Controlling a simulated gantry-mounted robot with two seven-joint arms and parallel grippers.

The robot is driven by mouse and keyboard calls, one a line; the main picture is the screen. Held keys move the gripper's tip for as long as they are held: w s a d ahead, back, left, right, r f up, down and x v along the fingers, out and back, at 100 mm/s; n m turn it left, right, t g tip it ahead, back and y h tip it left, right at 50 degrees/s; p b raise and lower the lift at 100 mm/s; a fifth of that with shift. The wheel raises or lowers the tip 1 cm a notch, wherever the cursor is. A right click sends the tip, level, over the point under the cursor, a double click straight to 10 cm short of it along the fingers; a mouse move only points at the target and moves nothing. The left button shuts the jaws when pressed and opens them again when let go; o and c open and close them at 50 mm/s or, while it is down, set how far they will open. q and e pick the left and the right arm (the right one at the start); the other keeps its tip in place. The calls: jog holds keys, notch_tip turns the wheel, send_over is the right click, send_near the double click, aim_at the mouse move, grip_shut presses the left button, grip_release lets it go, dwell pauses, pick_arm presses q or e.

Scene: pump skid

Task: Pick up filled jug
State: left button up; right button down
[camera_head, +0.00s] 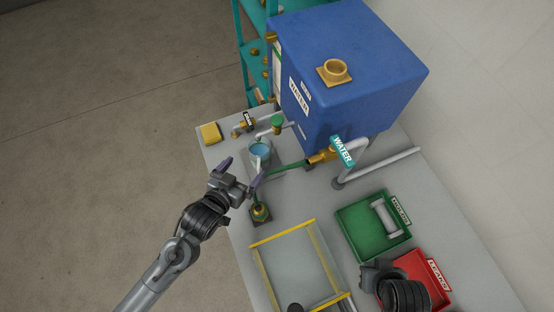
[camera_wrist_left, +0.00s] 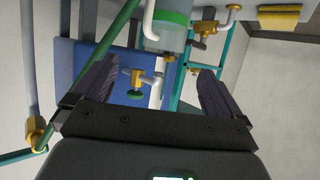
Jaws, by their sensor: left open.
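The jug (camera_head: 261,157) is a clear, round vessel with blue water inside. It stands on the grey bench below a tap with a green knob (camera_head: 277,122). A pale upright strip, perhaps its handle, shows on its near side. My left gripper (camera_head: 241,173) is open and empty, its purple fingers spread just in front of the jug. In the left wrist view, what seems to be the jug (camera_wrist_left: 172,32) shows beyond the open fingers (camera_wrist_left: 157,72), apart from them.
A blue tank (camera_head: 350,65) stands behind the jug. A green hose (camera_head: 289,167) runs from the brass valve (camera_head: 322,156) beside the jug to a brass fitting (camera_head: 260,213). A yellow sponge (camera_head: 210,133) lies left. Green (camera_head: 352,236) and red (camera_head: 440,294) trays lie right.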

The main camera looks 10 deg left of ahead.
aim_at(255, 156)
pick_arm(q)
jog(key=x, duration=0.3)
jog(key=b+x, duration=0.1)
jog(key=x, duration=0.2)
jog(key=shift+a+f, duration=0.2)
jog(key=shift+f, duration=0.25)
jog(key=shift+x, duration=2.6)
jog(key=shift+a, duration=0.15)
pick_arm(e)
notch_tip(255, 156, down, 2)
jog(key=shift+f, duration=0.1)
pick_arm(q)
jog(key=shift+c, duration=0.5)
jog(key=shift+r, duration=0.1)
jog(key=c, duration=1.2)
jog(key=shift+c, duration=0.2)
jog(key=shift+r, duration=0.15)
pick_arm(e)
jog(key=shift+d, duration=0.1)
